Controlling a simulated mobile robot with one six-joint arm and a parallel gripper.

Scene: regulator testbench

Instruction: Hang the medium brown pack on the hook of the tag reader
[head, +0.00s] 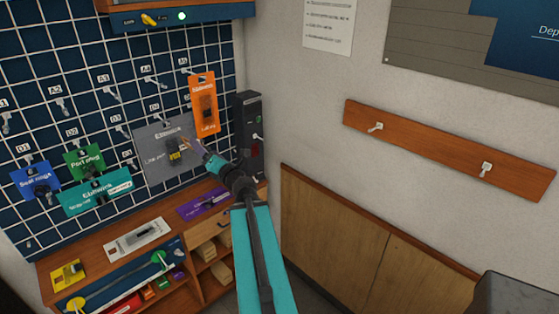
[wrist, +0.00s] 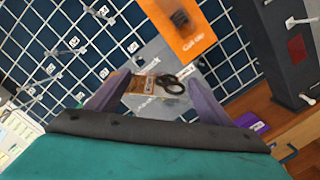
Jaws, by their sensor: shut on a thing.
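My gripper (head: 193,145) is in front of the pegboard, beside a large grey pack. In the wrist view its two purple fingers (wrist: 157,88) are shut on a small brown pack (wrist: 140,83), in front of the grey pack (wrist: 153,107). Most of the brown pack is hard to make out in the head view. The tag reader looks to be the tall dark box (head: 248,110) right of the pegboard, with a green light, a red window and pale-tipped hooks. It also shows at the right of the wrist view (wrist: 270,45), apart from my gripper.
An orange pack (head: 204,90) hangs between the grey pack and the dark box. Blue, green and teal packs hang to the left. A wooden shelf (head: 100,255) with a purple pack lies below. A wooden rail (head: 450,150) with two empty hooks is on the right wall.

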